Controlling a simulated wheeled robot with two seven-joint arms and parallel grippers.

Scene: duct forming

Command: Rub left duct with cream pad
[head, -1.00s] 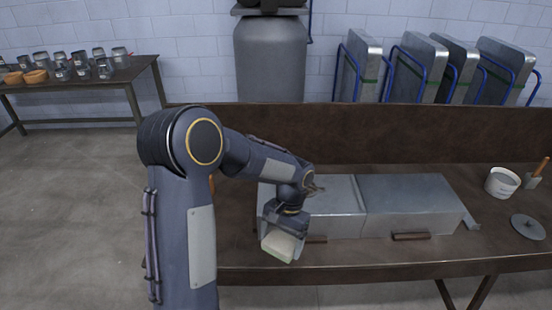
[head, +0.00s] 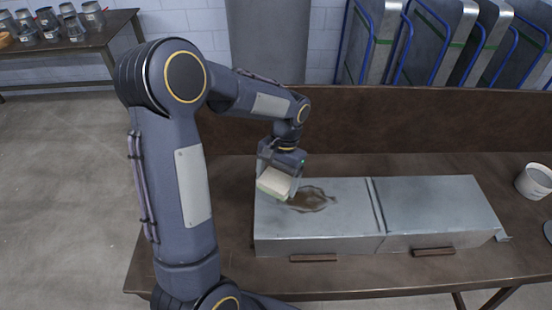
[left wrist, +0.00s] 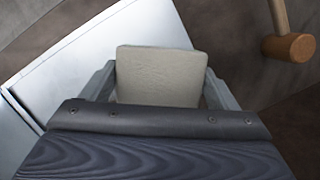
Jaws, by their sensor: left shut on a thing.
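My left gripper (head: 280,172) is shut on the cream pad (head: 275,181), which has a pale green edge. It holds the pad over the left end of the left duct (head: 320,222), a grey metal box on the bench. I cannot tell whether the pad touches the duct's top. A brown smudge (head: 313,199) lies on that top just right of the pad. In the left wrist view the cream pad (left wrist: 160,76) sits between the two fingers, with the pale duct (left wrist: 75,65) behind it. My right gripper is not in view.
A second duct (head: 440,208) adjoins the left one on its right. A white bucket (head: 535,181) stands at the bench's right. A wooden-handled mallet (left wrist: 288,42) lies near the duct in the left wrist view.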

